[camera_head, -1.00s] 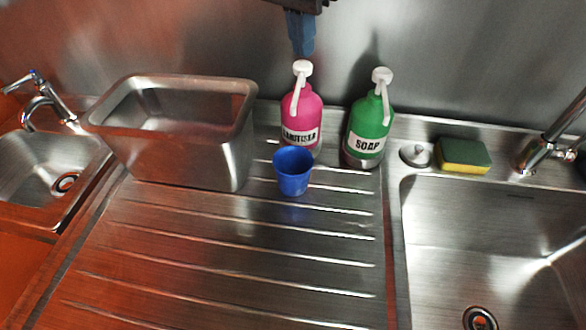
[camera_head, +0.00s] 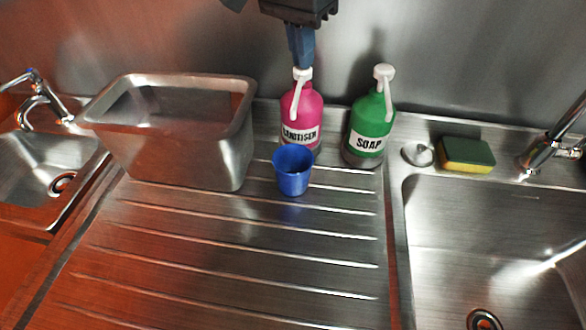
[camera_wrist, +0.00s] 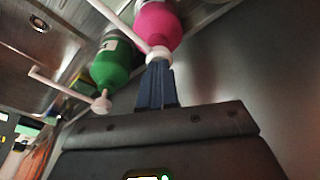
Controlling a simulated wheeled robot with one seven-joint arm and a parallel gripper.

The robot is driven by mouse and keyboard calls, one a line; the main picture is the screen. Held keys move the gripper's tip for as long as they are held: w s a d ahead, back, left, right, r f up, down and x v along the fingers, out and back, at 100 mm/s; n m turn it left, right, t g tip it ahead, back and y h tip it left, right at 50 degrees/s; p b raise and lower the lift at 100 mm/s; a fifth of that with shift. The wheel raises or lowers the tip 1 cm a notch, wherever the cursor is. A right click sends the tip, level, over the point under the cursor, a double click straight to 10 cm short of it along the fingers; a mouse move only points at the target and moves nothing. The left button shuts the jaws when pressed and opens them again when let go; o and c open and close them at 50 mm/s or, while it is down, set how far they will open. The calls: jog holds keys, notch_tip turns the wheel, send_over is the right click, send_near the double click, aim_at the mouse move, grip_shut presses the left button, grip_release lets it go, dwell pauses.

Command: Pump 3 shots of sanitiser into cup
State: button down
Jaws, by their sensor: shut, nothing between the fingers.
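The pink sanitiser bottle (camera_head: 301,107) with a white pump head (camera_head: 302,74) stands upright on the drainboard; it also shows in the wrist view (camera_wrist: 157,25). The blue cup (camera_head: 292,172) stands upright just in front of it, below its nozzle. My gripper (camera_head: 302,65) points down with its blue fingers together and empty. Its fingertips are at the top of the pump head and appear to touch it; in the wrist view my gripper (camera_wrist: 157,64) also meets the white pump head.
A green soap bottle (camera_head: 370,125) stands right of the sanitiser. A steel tub (camera_head: 180,160) is at the left. A steel plug (camera_head: 417,154) and a sponge (camera_head: 467,155) lie at the right, behind a sink (camera_head: 480,240). The front drainboard (camera_head: 230,265) is clear.

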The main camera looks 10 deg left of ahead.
jog(key=shift+w+p+v, duration=0.2)
jog(key=shift+p+v, duration=0.6)
jog(key=shift+v, duration=0.4)
jog(key=shift+d, duration=0.1)
jog(key=shift+s+b+x, duration=0.2)
jog(key=shift+b+x, duration=0.6)
jog(key=shift+x, duration=0.45)
jog(key=shift+r, duration=0.1)
jog(key=shift+w+p+v, duration=0.2)
jog(key=shift+p+v, duration=0.6)
jog(key=shift+v, duration=0.35)
jog(key=shift+r, duration=0.1)
